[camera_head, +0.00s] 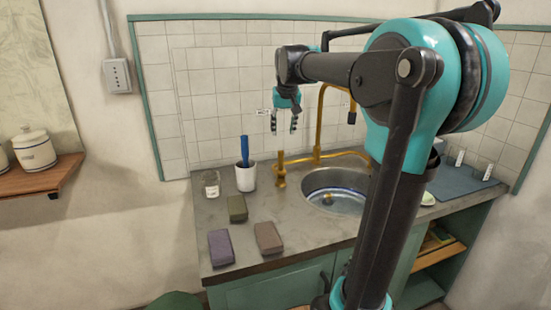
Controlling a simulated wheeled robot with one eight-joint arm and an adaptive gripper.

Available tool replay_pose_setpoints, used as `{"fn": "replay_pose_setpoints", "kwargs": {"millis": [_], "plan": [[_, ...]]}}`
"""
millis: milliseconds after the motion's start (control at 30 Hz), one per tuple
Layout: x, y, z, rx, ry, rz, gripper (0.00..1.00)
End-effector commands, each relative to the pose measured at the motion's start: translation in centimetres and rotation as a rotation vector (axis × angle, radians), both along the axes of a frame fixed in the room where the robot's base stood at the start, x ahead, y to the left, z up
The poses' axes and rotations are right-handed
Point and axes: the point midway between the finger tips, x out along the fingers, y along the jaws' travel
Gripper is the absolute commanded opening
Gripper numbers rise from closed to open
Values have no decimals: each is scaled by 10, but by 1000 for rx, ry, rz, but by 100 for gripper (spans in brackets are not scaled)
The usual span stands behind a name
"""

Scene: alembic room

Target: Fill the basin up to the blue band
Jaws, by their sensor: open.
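The round metal basin (308,181) is set into the grey counter, and my arm covers its right part. A thin blue band runs around its inner wall. A small brass piece (327,199) shows at its bottom; I cannot tell whether water lies around it. A brass tap (319,132) with a tall curved spout stands behind the basin. No stream shows from it. A brass upright piece (281,172) stands on the counter left of the basin. My gripper (284,127) is open and empty, pointing down above this piece, apart from it.
Left on the counter are a glass jar (211,184), a white cup (246,178) with a blue-handled tool, and green (237,208), brown (268,238) and purple (221,247) blocks. A blue mat (459,186) lies at right. The tiled wall is close behind.

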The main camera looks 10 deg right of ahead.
Motion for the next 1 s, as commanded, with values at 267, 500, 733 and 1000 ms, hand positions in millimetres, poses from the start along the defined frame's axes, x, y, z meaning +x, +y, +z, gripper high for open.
{"fn": "replay_pose_setpoints", "kwargs": {"millis": [267,500,733,1000], "plan": [[21,0,-51,0,0,0,42],[39,0,-95,0,0,0,42],[53,0,-128,0,0,0,42],[59,0,-143,0,0,0,42]]}}
